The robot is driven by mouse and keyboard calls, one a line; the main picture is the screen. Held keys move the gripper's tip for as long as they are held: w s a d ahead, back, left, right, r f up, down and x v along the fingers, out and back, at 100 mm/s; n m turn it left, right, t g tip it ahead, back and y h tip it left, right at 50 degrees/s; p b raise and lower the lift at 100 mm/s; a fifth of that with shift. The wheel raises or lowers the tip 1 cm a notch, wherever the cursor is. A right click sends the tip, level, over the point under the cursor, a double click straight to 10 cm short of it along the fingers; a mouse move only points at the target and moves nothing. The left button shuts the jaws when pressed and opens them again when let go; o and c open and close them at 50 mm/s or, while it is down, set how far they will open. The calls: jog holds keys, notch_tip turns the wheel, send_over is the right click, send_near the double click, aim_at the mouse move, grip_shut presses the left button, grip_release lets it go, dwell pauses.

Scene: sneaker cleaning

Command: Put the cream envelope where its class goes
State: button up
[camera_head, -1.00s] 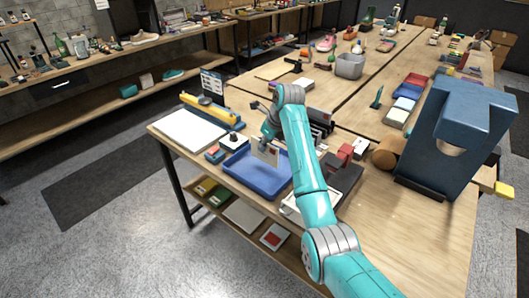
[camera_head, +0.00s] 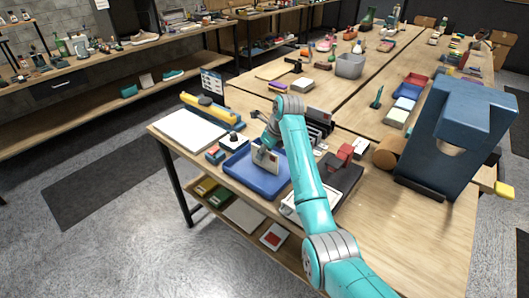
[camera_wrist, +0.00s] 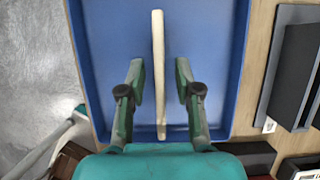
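The cream envelope (camera_head: 267,163) stands upright over the floor of the blue tray (camera_head: 255,186) in the head view. In the wrist view the envelope (camera_wrist: 158,60) appears edge-on as a thin pale strip, above the blue tray floor (camera_wrist: 110,30). My gripper (camera_wrist: 159,85) has one finger on each side of the envelope, with a visible gap on both sides. It is open around the envelope, not pressing on it. In the head view my gripper (camera_head: 264,148) is partly hidden by my arm and the envelope. Whether the envelope's lower edge touches the tray is hard to tell.
A white board (camera_head: 190,130) and a yellow-topped tool (camera_head: 210,108) lie left of the tray. A dark slotted holder (camera_head: 318,125) stands behind my arm. A large blue stand (camera_head: 455,130) is at right. Dark blocks lie close to the tray's right side in the wrist view.

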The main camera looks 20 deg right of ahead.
jog(key=v, duration=1.1)
jog(key=shift+a+r, duration=0.1)
jog(key=shift+r, duration=0.1)
jog(key=shift+s+r, duration=0.15)
jog(key=shift+r, duration=0.3)
